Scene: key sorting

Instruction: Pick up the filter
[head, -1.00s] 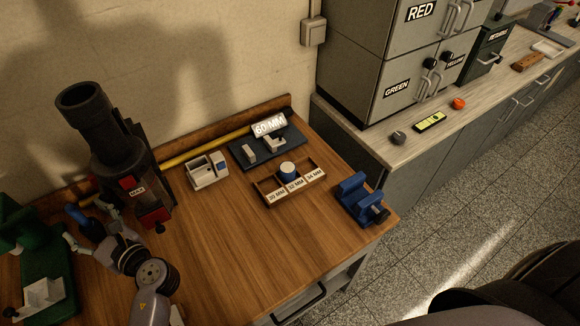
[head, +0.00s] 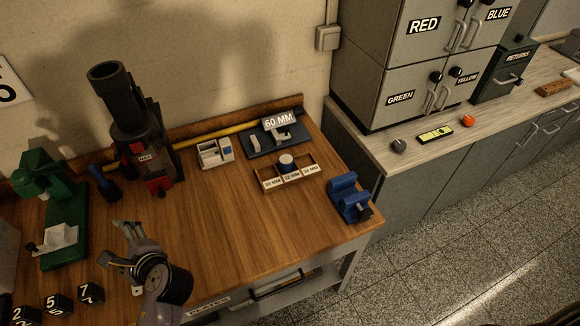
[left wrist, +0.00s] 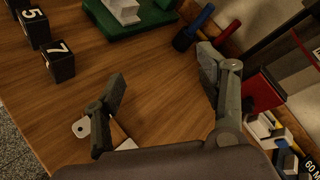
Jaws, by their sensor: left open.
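Nothing in view is clearly marked as a filter. A short blue-topped cylinder (head: 286,162) stands in a small wooden tray (head: 262,181) labelled in MM sizes; I cannot tell whether it is the filter. My left gripper (head: 119,243) is above the front left of the wooden table, well to the left of that tray. In the left wrist view its two fingers (left wrist: 163,75) are spread, with bare wood between the tips. A small pale piece with a hole (left wrist: 81,128) shows beside one finger, partly hidden. My right gripper is not in view.
A black machine marked MAX (head: 150,158) stands behind the gripper, with a blue-handled tool (head: 104,184) beside it. A green press (head: 67,205) and black numbered blocks (head: 58,303) are left. A blue vise (head: 349,198) is right. The table's middle is clear.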

